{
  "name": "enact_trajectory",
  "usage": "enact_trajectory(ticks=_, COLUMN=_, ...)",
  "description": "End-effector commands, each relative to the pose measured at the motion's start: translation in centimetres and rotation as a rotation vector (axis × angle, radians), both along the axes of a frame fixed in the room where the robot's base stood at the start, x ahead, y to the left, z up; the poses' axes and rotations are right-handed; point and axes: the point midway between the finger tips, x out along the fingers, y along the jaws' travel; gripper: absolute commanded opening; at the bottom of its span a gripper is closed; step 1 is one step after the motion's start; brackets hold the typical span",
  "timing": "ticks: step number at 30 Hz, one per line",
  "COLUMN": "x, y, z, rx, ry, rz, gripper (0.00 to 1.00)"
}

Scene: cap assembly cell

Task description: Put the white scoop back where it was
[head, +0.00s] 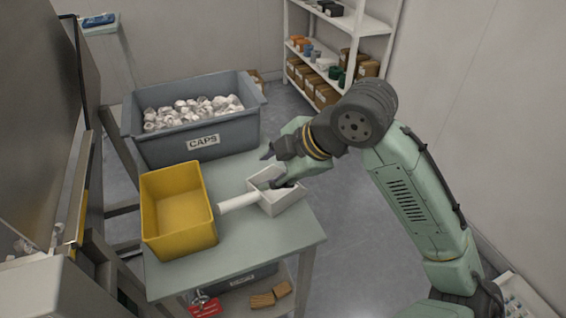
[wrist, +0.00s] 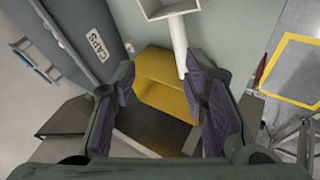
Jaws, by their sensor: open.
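The white scoop (head: 278,204) lies on the green-grey table (head: 240,256), its square pan to the right and its handle pointing left toward the yellow bin (head: 180,205). In the wrist view the scoop's handle (wrist: 179,45) runs down from the top edge, and its pan is partly cut off. My gripper (head: 275,166) is over the pan in the head view and covers part of it. In the wrist view my gripper (wrist: 160,85) has its fingers wide apart with nothing held between them. The yellow bin (wrist: 165,80) shows beyond the fingers.
A grey tub (head: 165,150) labelled CAPS, full of white caps (head: 190,110), stands at the table's back. The yellow bin looks empty. Shelving (head: 335,62) stands against the back wall. The table's front right corner is clear.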

Motion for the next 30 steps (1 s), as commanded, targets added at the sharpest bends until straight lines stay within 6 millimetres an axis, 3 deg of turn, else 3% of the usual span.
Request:
enact_trajectory(ticks=9, x=-1.7, y=-2.2, z=3.5, rx=0.0, ry=-0.001, rz=0.0, gripper=0.4)
enact_trajectory(ticks=30, x=-1.9, y=-2.4, z=3.8, rx=0.0, ry=0.0, rz=0.0, gripper=0.4)
